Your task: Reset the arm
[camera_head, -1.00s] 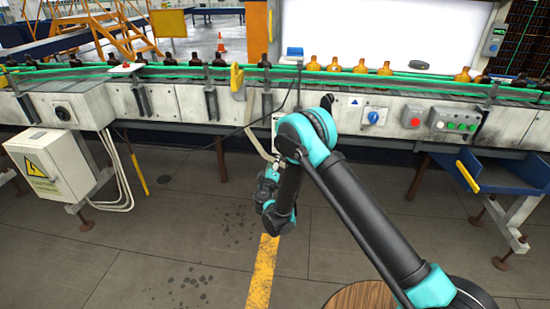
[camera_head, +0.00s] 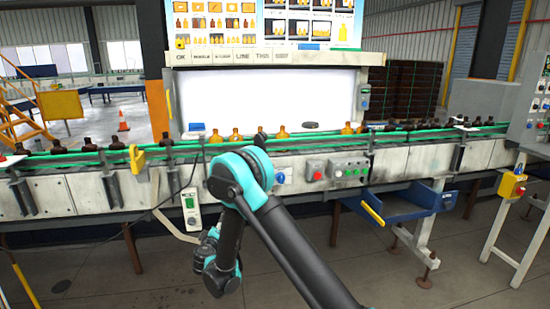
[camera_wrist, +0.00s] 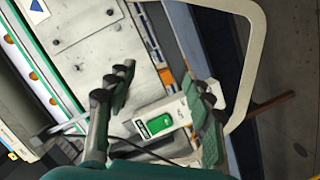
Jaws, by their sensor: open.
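My arm shows in the head view, its elbow raised and its forearm hanging down in front of the conveyor. The fingers are not clearly visible in that view. In the wrist view my gripper (camera_wrist: 157,105) is open, its two dark fingers well apart with nothing held between them. A white box with a green label (camera_wrist: 157,122) appears between and behind the fingers; I cannot tell the distance. Amber bottles (camera_head: 236,136) stand on the conveyor (camera_head: 82,195) in front of the bright panel, and darker bottles (camera_head: 88,146) stand further left.
The conveyor's side carries a control box (camera_head: 191,212) and a button panel (camera_head: 349,170). A blue chute (camera_head: 400,207) juts out at right. A yellow switch box (camera_head: 512,186) stands at far right. Bare floor lies in front.

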